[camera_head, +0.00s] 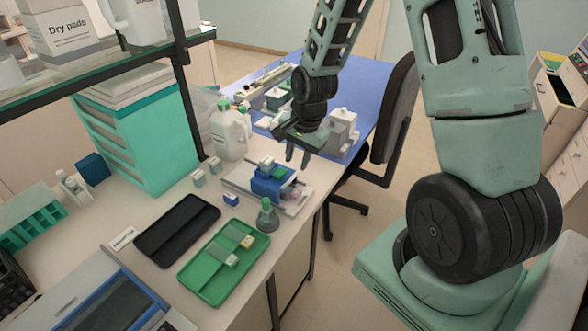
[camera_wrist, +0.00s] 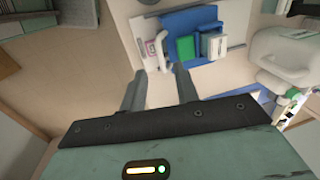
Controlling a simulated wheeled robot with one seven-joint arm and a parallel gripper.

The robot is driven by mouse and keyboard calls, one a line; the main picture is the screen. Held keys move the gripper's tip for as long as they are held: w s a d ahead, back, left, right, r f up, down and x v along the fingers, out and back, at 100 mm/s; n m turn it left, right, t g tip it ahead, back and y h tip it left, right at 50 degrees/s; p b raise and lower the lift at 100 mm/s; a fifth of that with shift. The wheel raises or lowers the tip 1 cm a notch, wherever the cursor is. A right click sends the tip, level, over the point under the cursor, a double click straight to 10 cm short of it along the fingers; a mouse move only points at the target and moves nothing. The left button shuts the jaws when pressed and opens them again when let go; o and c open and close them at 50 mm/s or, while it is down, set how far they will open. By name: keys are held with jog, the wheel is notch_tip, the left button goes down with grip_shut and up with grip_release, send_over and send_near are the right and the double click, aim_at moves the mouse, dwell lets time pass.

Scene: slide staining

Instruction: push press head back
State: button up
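The press is a blue block device on a pale base plate; its blue head (camera_head: 272,183) stands at the middle of the bench in the head view. In the wrist view the blue head (camera_wrist: 190,22) is at the top, with a green block and a grey-white block on it. A white curved handle (camera_wrist: 160,48) sits at its near side, just beyond my fingertips. My gripper (camera_head: 298,156) hangs above and behind the press, fingers pointing down. In the wrist view my gripper's two fingers (camera_wrist: 159,78) are apart with nothing between them. I cannot tell whether a finger touches the handle.
A green tray (camera_head: 212,283) and a black tray (camera_head: 160,243) lie in front-left of the press. A small flask (camera_head: 267,218) stands close to the press. A white jug (camera_head: 228,133) stands behind-left. A grey box device (camera_head: 342,130) is right of my gripper.

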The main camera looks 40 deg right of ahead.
aim_at(292, 177)
jog(key=shift+w+a+f+p, duration=0.1)
jog(key=shift+w+f+p, duration=0.15)
jog(key=shift+f, duration=1.1)
jog(key=shift+w+a+f+p, duration=0.1)
jog(key=shift+w+f, duration=0.15)
jog(key=shift+f, duration=1.05)
jog(key=shift+w, duration=0.1)
grip_shut()
